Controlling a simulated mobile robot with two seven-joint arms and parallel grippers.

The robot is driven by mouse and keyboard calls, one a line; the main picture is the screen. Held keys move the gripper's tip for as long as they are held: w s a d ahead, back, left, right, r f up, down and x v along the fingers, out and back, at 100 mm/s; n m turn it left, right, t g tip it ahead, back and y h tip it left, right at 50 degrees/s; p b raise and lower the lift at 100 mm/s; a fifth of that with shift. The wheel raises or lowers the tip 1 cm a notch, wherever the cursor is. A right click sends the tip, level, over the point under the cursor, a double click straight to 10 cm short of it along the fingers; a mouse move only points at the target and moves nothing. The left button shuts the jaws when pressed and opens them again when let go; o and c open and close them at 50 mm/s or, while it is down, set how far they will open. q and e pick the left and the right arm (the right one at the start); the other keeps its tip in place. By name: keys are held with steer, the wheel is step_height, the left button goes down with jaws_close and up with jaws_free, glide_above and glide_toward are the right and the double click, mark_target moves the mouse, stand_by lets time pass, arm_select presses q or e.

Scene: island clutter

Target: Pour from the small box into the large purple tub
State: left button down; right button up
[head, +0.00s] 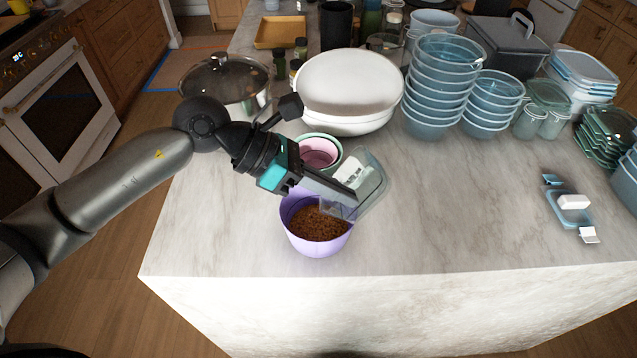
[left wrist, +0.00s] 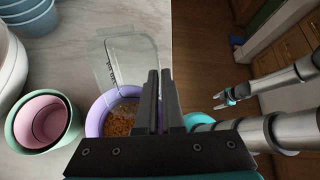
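The large purple tub (head: 300,238) stands upright near the counter's front edge, with brown granules (head: 318,222) inside. It also shows in the left wrist view (left wrist: 95,122). The small box (head: 372,187) is clear, with a white label, and is tilted with its lower part over the tub. It overlaps the tub in the left wrist view (left wrist: 125,58). My left gripper (head: 350,200) is shut on the box's wall, above the tub's right side. I cannot tell whether any granules are left in the box. My right gripper (left wrist: 222,100) looks open and empty, away from the counter.
Nested pink and green bowls (head: 322,150) stand just behind the tub. A white lidded bowl (head: 350,90), a steel pot (head: 228,85) and stacked blue bowls (head: 440,85) stand farther back. A blue lidded item (head: 570,208) lies at right. The front right counter (head: 470,220) is clear.

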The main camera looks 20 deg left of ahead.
stand_by(0.3)
arm_select(q)
steer(key=shift+d+r+p, duration=0.15)
steer(key=shift+p, duration=0.2)
steer(key=d+y+p, duration=0.1)
steer(key=p, duration=0.1)
steer(key=d+y+p, duration=0.1)
steer(key=y+p, duration=0.1)
steer(key=p, duration=0.1)
steer(key=shift+w+r+p, duration=0.15)
steer(key=shift+r+p, duration=0.15)
steer(key=shift+d+f+y+p, duration=0.15)
steer(key=shift+d+y+p, duration=0.15)
steer(key=shift+y+p, duration=0.2)
steer(key=shift+f+g, duration=0.2)
steer(key=shift+g, duration=0.1)
steer(key=shift+r, duration=0.1)
